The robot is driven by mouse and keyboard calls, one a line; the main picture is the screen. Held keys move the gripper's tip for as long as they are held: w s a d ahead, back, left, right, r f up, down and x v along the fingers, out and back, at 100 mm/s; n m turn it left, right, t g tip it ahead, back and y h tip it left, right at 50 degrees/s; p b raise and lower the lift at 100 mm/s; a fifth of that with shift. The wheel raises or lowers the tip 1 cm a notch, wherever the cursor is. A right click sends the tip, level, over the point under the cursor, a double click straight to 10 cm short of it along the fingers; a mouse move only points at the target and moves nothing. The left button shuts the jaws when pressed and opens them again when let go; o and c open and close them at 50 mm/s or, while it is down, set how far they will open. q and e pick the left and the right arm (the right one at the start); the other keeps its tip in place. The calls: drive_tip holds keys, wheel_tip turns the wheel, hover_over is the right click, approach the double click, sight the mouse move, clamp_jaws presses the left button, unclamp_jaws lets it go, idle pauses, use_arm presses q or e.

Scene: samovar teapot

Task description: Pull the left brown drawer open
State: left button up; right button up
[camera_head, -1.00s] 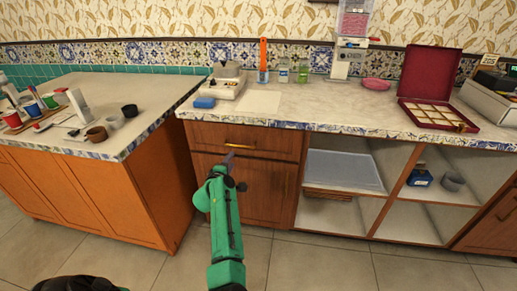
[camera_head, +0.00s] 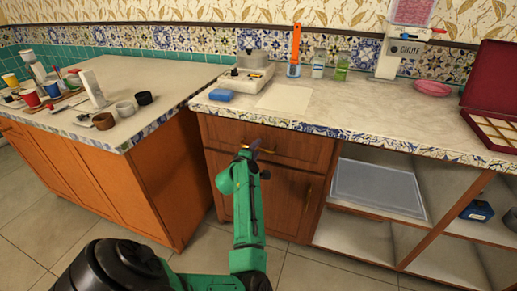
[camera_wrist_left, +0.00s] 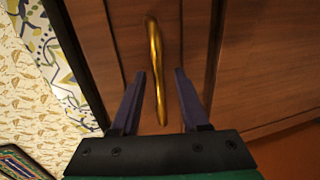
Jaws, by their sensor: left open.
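The brown drawer (camera_head: 307,148) sits under the left part of the marble counter, and it is closed. Its gold handle (camera_wrist_left: 155,65) runs lengthwise between the two fingers of my left gripper (camera_wrist_left: 157,90) in the left wrist view. The fingers are open, one on each side of the handle, with gaps showing. In the head view my left gripper (camera_head: 252,150) is in front of the drawer and covers part of the handle. I cannot tell how deep the handle lies between the fingers. My right gripper is not in view.
A brown cabinet door (camera_head: 278,200) is below the drawer. Open shelves with a clear bin (camera_head: 378,188) are to the right. An orange-brown counter (camera_head: 165,180) stands close on the left. A blue sponge (camera_head: 221,95) lies on the counter above.

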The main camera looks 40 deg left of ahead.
use_arm(q)
clamp_jaws()
idle(1.3)
